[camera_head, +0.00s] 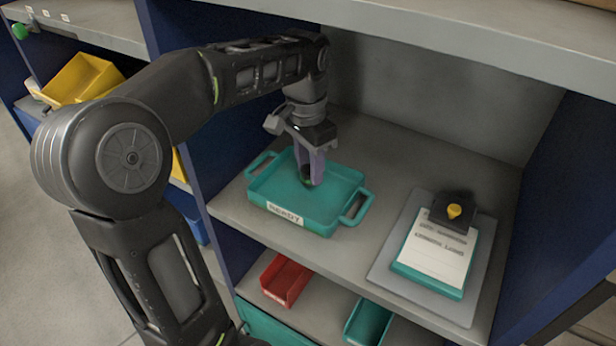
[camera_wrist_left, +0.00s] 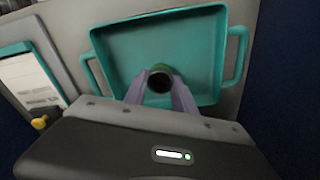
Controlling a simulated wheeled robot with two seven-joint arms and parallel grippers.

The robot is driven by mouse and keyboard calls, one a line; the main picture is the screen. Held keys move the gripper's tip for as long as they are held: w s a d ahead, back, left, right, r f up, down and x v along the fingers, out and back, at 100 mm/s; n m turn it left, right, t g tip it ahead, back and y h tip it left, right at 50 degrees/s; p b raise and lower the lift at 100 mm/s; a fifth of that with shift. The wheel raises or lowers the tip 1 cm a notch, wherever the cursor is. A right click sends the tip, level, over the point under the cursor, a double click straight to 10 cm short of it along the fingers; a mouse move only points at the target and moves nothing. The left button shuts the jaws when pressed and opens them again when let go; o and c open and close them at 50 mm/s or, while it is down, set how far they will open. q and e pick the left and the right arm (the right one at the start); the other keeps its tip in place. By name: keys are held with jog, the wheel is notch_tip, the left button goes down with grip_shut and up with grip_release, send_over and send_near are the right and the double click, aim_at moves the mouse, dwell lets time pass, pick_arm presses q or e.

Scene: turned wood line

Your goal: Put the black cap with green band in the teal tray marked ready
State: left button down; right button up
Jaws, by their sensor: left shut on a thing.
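The teal tray (camera_head: 335,214) with the label READY on its front stands on the shelf. My left gripper (camera_head: 309,180) reaches down over the tray, its fingers shut on the black cap with green band (camera_head: 306,181). In the left wrist view the cap (camera_wrist_left: 159,79) sits between the two pale fingertips (camera_wrist_left: 160,88), with the tray floor (camera_wrist_left: 195,50) behind it. A green edge shows around the dark cap. I cannot tell whether the cap touches the tray floor. My right gripper is not in view.
A clipboard (camera_head: 381,268) with a teal-edged paper and a black block with a yellow knob (camera_head: 454,211) lies right of the tray. Red (camera_head: 285,279) and teal (camera_head: 368,323) bins stand on the shelf below. Blue side panels and an upper shelf enclose the bay.

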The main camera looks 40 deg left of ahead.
aim_at(308, 180)
pick_arm(q)
notch_tip(308, 180, down, 2)
jog(key=shift+f, duration=0.25)
jog(key=shift+a+f+p, duration=0.2)
jog(key=shift+f+p, duration=0.15)
jog(key=shift+f, duration=0.15)
jog(key=shift+f, duration=0.1)
jog(key=shift+f, duration=0.15)
jog(key=c, duration=1)
grip_release()
jog(key=shift+s+r, duration=0.2)
jog(key=shift+r, duration=3.8)
